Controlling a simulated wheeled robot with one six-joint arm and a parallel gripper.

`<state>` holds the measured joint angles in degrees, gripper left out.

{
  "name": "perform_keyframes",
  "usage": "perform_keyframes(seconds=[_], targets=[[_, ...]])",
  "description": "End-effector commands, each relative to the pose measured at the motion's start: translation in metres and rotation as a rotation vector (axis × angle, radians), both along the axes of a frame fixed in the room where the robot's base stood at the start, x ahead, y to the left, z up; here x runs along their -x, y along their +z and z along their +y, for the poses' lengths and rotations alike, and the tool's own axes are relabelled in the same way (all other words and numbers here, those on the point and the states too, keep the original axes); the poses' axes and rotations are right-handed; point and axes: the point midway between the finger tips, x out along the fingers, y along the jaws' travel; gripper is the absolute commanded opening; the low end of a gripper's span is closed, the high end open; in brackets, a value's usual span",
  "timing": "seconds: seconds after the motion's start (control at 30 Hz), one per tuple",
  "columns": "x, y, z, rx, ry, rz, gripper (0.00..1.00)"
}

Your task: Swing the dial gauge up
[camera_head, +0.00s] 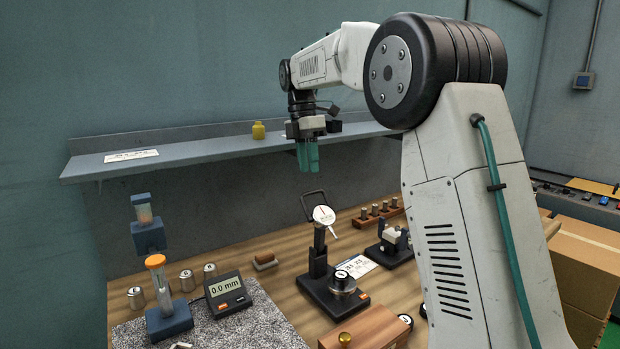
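The dial gauge (323,214) has a round white face and sits on a black stand (318,262) with a dark base on the wooden bench top. A thin stem slants down to the right from the dial. A dark loop handle (312,203) rises around the gauge's upper left. A round metal piece (343,282) sits on the stand's base, below the gauge. My gripper (307,156) points down with teal fingers above the gauge and apart from it. The fingers look close together, with nothing visible held. Their exact gap is unclear from this view.
A digital readout (228,294) and an orange-topped stand (160,285) are at left. A clamp-like fixture (393,243) and a peg rack (378,215) are right of the gauge.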

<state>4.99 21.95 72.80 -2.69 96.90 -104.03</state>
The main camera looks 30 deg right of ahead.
Motion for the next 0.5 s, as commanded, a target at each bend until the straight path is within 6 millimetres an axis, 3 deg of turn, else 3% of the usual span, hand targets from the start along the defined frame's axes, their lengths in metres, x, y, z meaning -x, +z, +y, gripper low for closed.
perform_keyframes(seconds=[0.13,0.43,0.5], targets=[[-0.003,0.015,0.001,0.0,0.0,-0.001,0.32],[-0.003,0.018,0.001,-0.001,0.0,0.001,0.32],[-0.003,0.018,-0.001,0.0,-0.003,0.0,0.12]])
